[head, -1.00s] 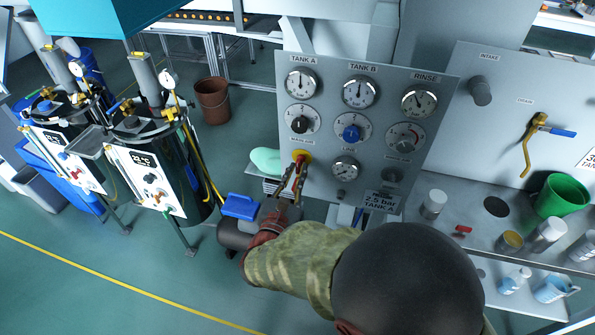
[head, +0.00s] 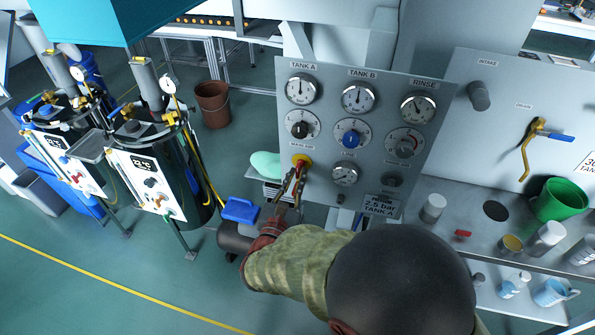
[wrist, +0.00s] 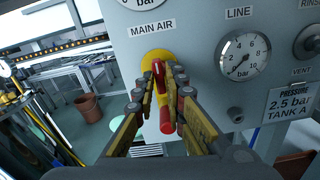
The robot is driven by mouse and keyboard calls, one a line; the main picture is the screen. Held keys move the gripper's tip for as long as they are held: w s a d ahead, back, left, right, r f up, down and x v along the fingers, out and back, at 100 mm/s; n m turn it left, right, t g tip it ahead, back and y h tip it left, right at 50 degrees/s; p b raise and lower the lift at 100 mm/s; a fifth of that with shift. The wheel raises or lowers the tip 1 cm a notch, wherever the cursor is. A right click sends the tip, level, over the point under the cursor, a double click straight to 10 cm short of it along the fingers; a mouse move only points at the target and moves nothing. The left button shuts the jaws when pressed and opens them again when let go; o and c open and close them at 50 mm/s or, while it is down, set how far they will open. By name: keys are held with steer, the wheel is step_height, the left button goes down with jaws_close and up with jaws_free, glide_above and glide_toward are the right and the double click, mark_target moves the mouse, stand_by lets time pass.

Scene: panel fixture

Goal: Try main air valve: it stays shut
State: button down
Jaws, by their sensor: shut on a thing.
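The main air valve has a yellow round base (wrist: 158,64) on the grey panel, under the MAIN AIR label. Its red handle (wrist: 166,118) hangs roughly downward in the wrist view. My gripper (wrist: 166,82) has its fingers closed on either side of the handle, which shows between and below them. In the head view the yellow base (head: 301,159) shows above my gripper (head: 294,182), at the panel's lower left. The fingers hide part of the handle. The LINE gauge (wrist: 245,55) beside it has its needle toward the lower left.
Gauges and knobs fill the panel (head: 437,95), including a blue knob (head: 351,138) near my gripper. A pressure sign (wrist: 292,102) reads 2.5 bar, TANK A. A shelf with a green bucket (head: 560,199) and several containers is at right. Two tanks stand left, with open floor before them.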

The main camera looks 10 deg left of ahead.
steer(key=shift+a+n+p, duration=0.15)
steer(key=shift+n+p, duration=0.75)
steer(key=c, duration=1.9)
jaws_free()
steer(key=shift+s, duration=0.1)
steer(key=s, duration=0.3)
steer(key=s+p, duration=0.1)
steer(key=s, duration=0.2)
steer(key=shift+s+a+p, duration=0.2)
steer(key=shift+s+p, duration=0.1)
steer(key=shift+s, duration=0.1)
